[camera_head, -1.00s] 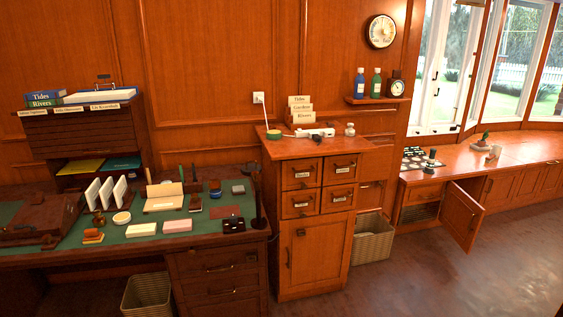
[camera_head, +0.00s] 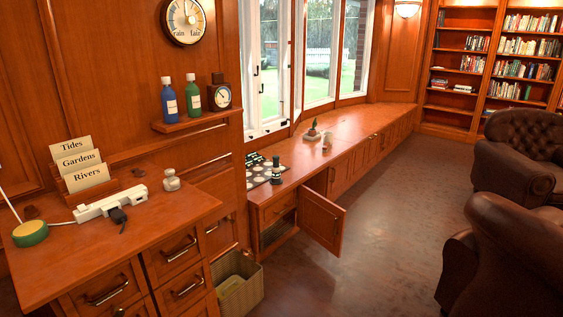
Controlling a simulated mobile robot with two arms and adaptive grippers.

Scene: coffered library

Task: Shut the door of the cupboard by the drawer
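The cupboard door (camera_head: 321,217) stands open, swung out into the room from the low window-side bench (camera_head: 340,140). It is a panelled wooden door with a small handle near its free edge. To its left is a drawer front (camera_head: 279,207) with a handle, and a dark opening with a grille (camera_head: 278,231) lies below that drawer. Neither of my grippers shows in the head view.
A wooden cabinet (camera_head: 120,240) with drawers stands at the near left, with a wicker basket (camera_head: 240,285) beside it. Brown leather armchairs (camera_head: 505,265) stand at the right. The floor (camera_head: 385,240) between the open door and the armchairs is clear. A dark green stamp-like object (camera_head: 277,172) stands on the bench top.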

